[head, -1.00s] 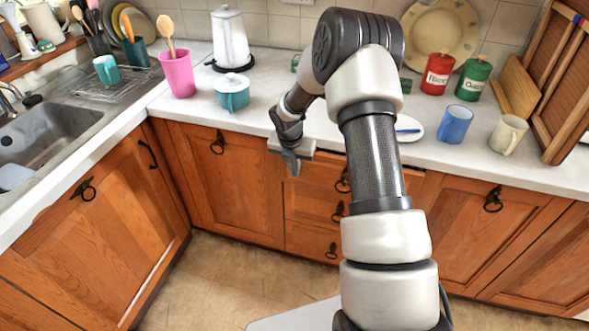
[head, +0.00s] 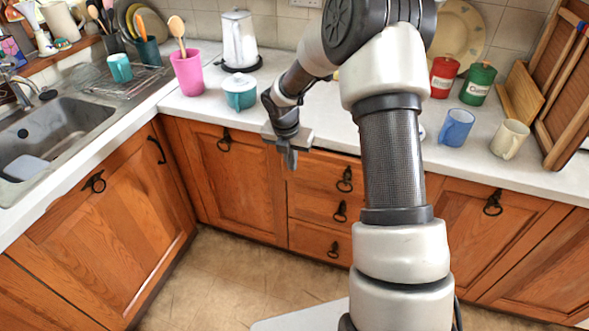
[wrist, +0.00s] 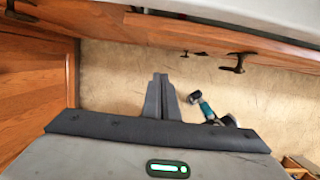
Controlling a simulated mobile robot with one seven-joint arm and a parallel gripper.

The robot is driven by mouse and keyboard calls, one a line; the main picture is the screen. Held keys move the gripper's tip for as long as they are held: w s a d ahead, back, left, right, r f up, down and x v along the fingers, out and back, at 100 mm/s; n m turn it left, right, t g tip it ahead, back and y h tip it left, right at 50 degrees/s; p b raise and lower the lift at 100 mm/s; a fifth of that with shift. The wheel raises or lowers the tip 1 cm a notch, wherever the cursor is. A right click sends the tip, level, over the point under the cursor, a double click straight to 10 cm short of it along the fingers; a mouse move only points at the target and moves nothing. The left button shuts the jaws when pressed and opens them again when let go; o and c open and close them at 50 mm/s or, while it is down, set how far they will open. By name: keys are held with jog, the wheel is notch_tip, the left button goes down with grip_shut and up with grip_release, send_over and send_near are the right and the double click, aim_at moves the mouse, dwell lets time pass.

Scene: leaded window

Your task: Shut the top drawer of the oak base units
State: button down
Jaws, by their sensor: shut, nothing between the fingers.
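The top drawer (head: 325,172) is the uppermost of a stack of three oak drawers below the counter in the head view. It has a dark ring pull, and a thin dark gap shows along its top edge. How far it stands out is hard to tell. My gripper (head: 290,160) points down at the drawer's upper left, just off the counter's front edge. Its fingers are together and empty. In the wrist view, my gripper (wrist: 161,90) shows over the floor, with an oak front and dark pull (wrist: 237,61) beyond. Contact with the drawer cannot be told.
The counter (head: 310,115) above holds a teal pot (head: 240,93), pink cup (head: 187,75), kettle (head: 238,42) and blue mug (head: 456,127). The sink unit (head: 110,225) stands at left. A teal-and-dark object (wrist: 207,110) shows low in the wrist view. Floor in front is clear.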

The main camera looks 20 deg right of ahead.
aim_at(328, 175)
jog(key=s+d+r+t+b, duration=0.1)
jog(key=s+d+r+b, duration=0.1)
jog(key=s+d+b, duration=0.55)
jog(key=shift+h, duration=0.4)
jog(key=b+x, duration=0.1)
jog(key=x, duration=0.2)
jog(key=w+b+x, duration=0.1)
jog(key=x, duration=0.3)
jog(key=w+d+r+b+x, duration=0.1)
jog(key=x, duration=0.3)
jog(key=shift+w+d, duration=0.3)
jog(key=shift+w, duration=0.25)
